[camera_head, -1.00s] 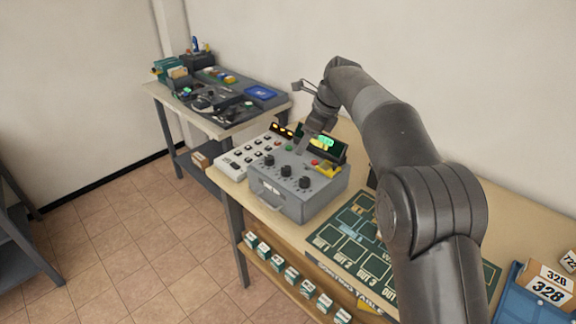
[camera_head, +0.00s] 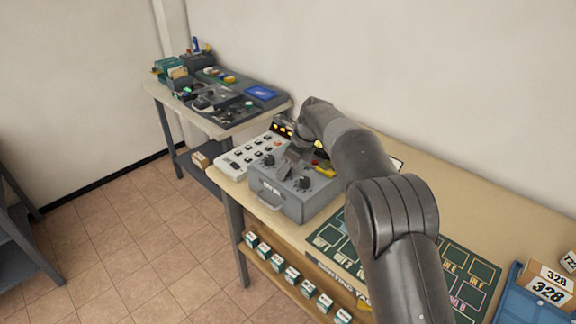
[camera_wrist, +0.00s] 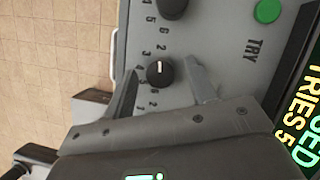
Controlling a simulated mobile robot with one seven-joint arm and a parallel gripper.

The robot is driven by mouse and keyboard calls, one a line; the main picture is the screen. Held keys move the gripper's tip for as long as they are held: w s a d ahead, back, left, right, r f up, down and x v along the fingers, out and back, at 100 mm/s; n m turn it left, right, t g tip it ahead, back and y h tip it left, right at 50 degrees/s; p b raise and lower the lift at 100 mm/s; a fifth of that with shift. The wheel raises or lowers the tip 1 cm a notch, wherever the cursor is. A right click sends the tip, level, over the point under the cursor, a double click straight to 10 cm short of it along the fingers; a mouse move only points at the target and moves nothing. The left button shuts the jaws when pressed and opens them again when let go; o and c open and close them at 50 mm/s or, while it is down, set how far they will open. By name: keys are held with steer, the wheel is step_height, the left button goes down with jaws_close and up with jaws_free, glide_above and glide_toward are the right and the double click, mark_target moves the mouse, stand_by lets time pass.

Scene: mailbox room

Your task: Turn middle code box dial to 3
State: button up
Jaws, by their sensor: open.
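The grey code box (camera_head: 270,199) stands on the wooden table in the head view. Its left dial (camera_head: 268,160) and right dial (camera_head: 305,183) show there; my gripper (camera_head: 288,171) hides the middle one. In the wrist view the black middle dial (camera_wrist: 160,74) lies between the open fingertips of my gripper (camera_wrist: 163,71). Gaps show on both sides of the dial, so neither finger appears to touch it. A white mark shows on the dial; I cannot tell which number it meets. Another dial (camera_wrist: 172,7) and a green button (camera_wrist: 267,11) are at the top.
A white button panel (camera_head: 246,154) sits left of the box. A green sorting mat (camera_head: 468,270) and a blue holder (camera_head: 520,300) with number cards lie to the right. A lit display (camera_wrist: 298,110) stands behind the box face.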

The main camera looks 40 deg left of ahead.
steer(key=shift+c, duration=0.5)
steer(key=c, duration=0.9)
steer(key=shift+n, duration=0.3)
steer(key=n, duration=0.1)
steer(key=n+g, duration=0.1)
steer(key=n, duration=0.1)
steer(key=shift+w+n+h, duration=0.2)
steer(key=shift+n+h, duration=0.1)
steer(key=shift+h, duration=0.1)
steer(key=shift+a+n+g+h, duration=0.1)
steer(key=shift+n+g+h, duration=0.35)
steer(key=shift+n, duration=0.85)
steer(key=shift+n+h, duration=0.25)
steer(key=shift+n, duration=0.25)
steer(key=o, duration=1)
